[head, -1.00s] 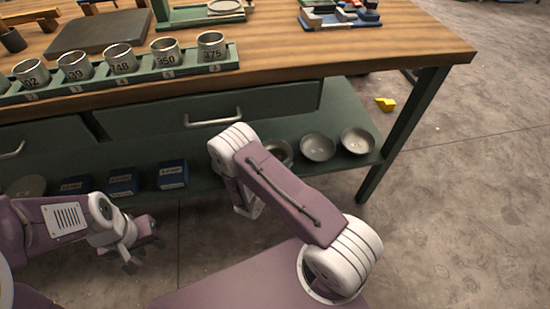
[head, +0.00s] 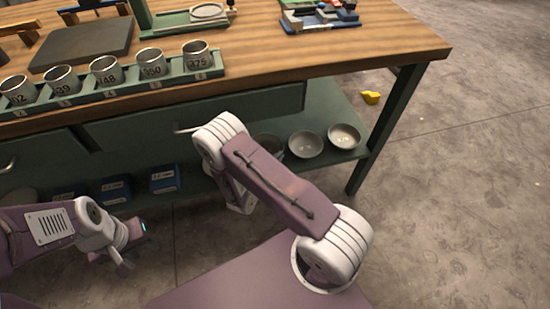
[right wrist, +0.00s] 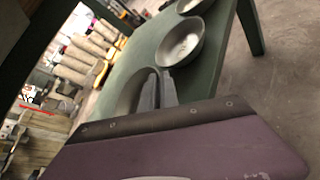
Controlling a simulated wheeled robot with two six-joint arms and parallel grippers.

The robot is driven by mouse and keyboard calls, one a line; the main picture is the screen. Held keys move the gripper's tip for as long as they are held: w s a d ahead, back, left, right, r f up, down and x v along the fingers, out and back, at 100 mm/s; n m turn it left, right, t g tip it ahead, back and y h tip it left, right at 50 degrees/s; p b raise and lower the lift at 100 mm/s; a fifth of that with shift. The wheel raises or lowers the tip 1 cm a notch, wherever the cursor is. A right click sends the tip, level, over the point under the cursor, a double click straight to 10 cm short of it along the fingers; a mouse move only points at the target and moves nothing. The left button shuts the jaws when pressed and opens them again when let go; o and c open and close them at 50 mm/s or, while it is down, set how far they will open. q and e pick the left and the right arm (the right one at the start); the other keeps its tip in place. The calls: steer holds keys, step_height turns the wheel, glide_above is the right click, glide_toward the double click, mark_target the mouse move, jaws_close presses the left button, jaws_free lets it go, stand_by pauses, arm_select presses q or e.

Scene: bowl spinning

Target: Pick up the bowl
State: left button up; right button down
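Several grey metal bowls stand on the green lower shelf of the workbench. In the head view the rightmost bowl (head: 344,137) and the middle bowl (head: 306,145) are clear; a third bowl (head: 269,142) is partly hidden by my right arm. My right gripper (right wrist: 159,88) shows in the right wrist view, its two dark fingers close together at the rim of the nearest bowl (right wrist: 132,92). Whether they grip the rim is unclear. Another bowl (right wrist: 181,43) lies just beyond. My left gripper (head: 136,246) is open and empty, low at the left, away from the bowls.
The wooden benchtop (head: 400,50) overhangs the shelf (head: 330,112), with a drawer (head: 270,107) between. Blue boxes (head: 164,178) stand left on the shelf. A green bench leg (head: 385,130) bounds the right. Numbered cups (head: 105,70) stand on top. A yellow object (head: 370,97) lies on the floor.

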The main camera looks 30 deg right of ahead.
steer(key=s+d+r+p, duration=0.2)
steer(key=s+r, duration=0.4)
steer(key=s, duration=0.4)
steer(key=shift+s+d+p, duration=0.2)
steer(key=shift+d+p, duration=0.15)
steer(key=shift+p, duration=0.4)
steer(key=shift+r, duration=0.1)
